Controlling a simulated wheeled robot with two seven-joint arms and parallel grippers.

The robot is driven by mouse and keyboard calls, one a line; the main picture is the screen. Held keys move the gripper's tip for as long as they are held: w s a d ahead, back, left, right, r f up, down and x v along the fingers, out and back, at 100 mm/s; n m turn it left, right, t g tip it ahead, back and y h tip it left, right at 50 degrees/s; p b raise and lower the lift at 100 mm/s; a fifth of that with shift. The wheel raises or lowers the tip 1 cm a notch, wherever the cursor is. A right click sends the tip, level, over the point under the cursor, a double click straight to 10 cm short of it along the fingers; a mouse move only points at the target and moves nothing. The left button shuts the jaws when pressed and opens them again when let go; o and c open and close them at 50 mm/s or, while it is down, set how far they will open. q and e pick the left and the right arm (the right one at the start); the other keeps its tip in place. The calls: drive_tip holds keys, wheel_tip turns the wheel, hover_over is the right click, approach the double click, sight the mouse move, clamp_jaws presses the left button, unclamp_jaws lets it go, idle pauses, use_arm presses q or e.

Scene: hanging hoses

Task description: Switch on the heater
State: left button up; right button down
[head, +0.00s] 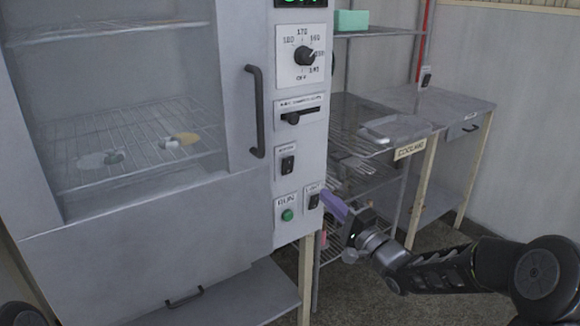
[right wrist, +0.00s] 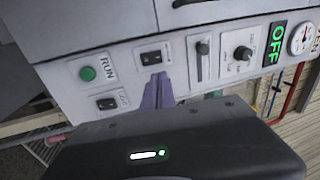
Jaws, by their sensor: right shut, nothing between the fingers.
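The oven's control panel (head: 301,80) carries a rocker switch (head: 288,163) whose small label I cannot read surely; it also shows in the right wrist view (right wrist: 151,57). Below it are a green RUN button (head: 287,214) and a LIGHT rocker switch (head: 314,201). My right gripper (head: 328,199) is shut and empty, its purple fingers at the panel's lower right edge in the head view. In the right wrist view its fingertips (right wrist: 158,78) point at the unread rocker switch, just below it; contact cannot be told. The display (right wrist: 276,43) reads OFF. My left gripper is not in view.
A temperature dial (head: 305,56) and a slider (head: 298,116) sit higher on the panel. The oven door has a dark vertical handle (head: 256,111). A wire rack (head: 362,120) and a side table (head: 455,104) with a tray (head: 396,128) stand to the right.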

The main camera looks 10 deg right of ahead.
sight(289, 161)
drive_tip(key=shift+w, duration=0.15)
idle(0.3)
drive_tip(key=x, duration=1.3)
drive_tip(key=shift+w+a, duration=0.15)
drive_tip(key=shift+w, duration=0.2)
drive_tip(key=p, duration=0.2)
drive_tip(key=shift+w+a+r+g+p, duration=0.1)
drive_tip(key=shift+w+r+g+p, duration=0.1)
drive_tip(key=shift+r+g+p, duration=0.2)
drive_tip(key=shift+f+b, duration=0.25)
drive_tip(key=shift+b, duration=0.05)
